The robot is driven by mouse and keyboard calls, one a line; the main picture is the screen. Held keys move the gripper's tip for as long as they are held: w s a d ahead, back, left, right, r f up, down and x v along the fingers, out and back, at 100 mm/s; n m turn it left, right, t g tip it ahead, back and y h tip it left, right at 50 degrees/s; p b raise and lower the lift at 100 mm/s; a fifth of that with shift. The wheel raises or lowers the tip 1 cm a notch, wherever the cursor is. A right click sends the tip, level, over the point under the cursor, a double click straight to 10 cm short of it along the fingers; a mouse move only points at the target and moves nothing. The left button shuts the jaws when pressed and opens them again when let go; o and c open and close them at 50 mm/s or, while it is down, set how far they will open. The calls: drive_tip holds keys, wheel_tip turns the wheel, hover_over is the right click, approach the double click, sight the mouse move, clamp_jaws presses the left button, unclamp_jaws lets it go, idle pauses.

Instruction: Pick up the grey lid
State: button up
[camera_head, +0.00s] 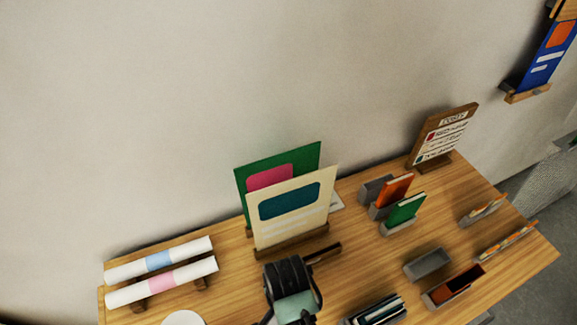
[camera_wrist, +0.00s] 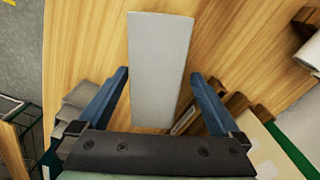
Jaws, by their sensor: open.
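A light grey, long flat slab, which looks like the grey lid (camera_wrist: 160,60), is in the middle of the wrist view. It runs from the top of the picture down between the two blue fingers of my gripper (camera_wrist: 158,76). The fingers are open, one on each side, with a gap between each and the slab. I cannot tell its height above the table. In the head view my gripper (camera_head: 290,280) is at the lower middle, in front of the cream board, and I cannot make out the lid there.
The wooden table (camera_head: 235,285) carries a cream board (camera_head: 292,210), a green board (camera_head: 285,160), white rolls (camera_head: 160,275) on a rack, an open grey box (camera_head: 428,263) and a menu sign (camera_head: 443,135). Books stand in grey holders at the right. A wall rises behind.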

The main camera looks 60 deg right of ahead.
drive_tip(key=shift+s+f+p, duration=0.15)
drive_tip(key=shift+f+p, duration=0.2)
drive_tip(key=shift+f, duration=1)
drive_tip(key=shift+s+f+p, duration=0.15)
drive_tip(key=shift+f+p, duration=0.15)
drive_tip(key=shift+f, duration=1)
